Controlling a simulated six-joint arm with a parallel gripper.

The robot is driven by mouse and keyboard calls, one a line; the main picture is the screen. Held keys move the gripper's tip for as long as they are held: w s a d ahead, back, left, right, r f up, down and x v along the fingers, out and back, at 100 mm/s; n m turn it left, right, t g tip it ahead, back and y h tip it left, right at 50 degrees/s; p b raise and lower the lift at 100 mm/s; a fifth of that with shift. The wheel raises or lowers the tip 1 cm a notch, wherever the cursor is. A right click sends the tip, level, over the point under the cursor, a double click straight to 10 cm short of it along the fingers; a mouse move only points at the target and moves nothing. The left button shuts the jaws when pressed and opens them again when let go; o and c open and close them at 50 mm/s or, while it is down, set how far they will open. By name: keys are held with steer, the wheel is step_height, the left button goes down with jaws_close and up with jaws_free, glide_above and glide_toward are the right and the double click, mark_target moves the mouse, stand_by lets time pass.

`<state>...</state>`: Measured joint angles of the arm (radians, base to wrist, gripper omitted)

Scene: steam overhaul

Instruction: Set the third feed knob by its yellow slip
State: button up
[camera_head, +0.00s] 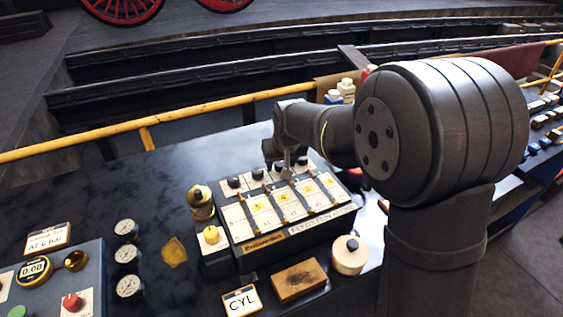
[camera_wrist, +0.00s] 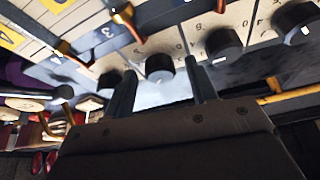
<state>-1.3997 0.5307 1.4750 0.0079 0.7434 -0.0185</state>
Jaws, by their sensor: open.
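The black feed knobs stand in a row along the back of the sloped feed box in the head view. The third knob from the left (camera_head: 279,166) is partly hidden by my gripper (camera_head: 285,164). In the wrist view the picture is turned over, and this knob (camera_wrist: 160,67) shows between the fingertips of my gripper (camera_wrist: 161,75). The fingers are open, with a gap on each side of it; I cannot tell how far down they reach. Yellow slips with numbers, such as one in the middle (camera_head: 283,197), lie on the white strips before the knobs. Its number is too small to read surely.
Neighbouring knobs (camera_wrist: 222,42) stand close on both sides. Brass-coloured hooked pieces (camera_wrist: 128,20) stick up before the knobs. A brown block (camera_head: 298,281), a cream round pot (camera_head: 349,254) and a CYL card (camera_head: 242,301) lie in front. A yellow rail (camera_head: 200,109) runs behind.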

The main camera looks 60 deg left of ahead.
steer(key=c, duration=1)
steer(key=shift+o, duration=0.2)
steer(key=shift+n, duration=0.4)
steer(key=n+g, duration=0.1)
steer(key=n, duration=0.2)
steer(key=shift+w+n+g, duration=0.2)
steer(key=shift+n+g, duration=0.2)
steer(key=n, duration=0.2)
steer(key=n+g, duration=0.1)
steer(key=n, duration=0.1)
steer(key=shift+w+n+g+h, duration=0.15)
steer(key=shift+n+g+h, duration=0.15)
steer(key=shift+h, duration=0.1)
steer(key=o, duration=1)
steer(key=shift+c, duration=0.2)
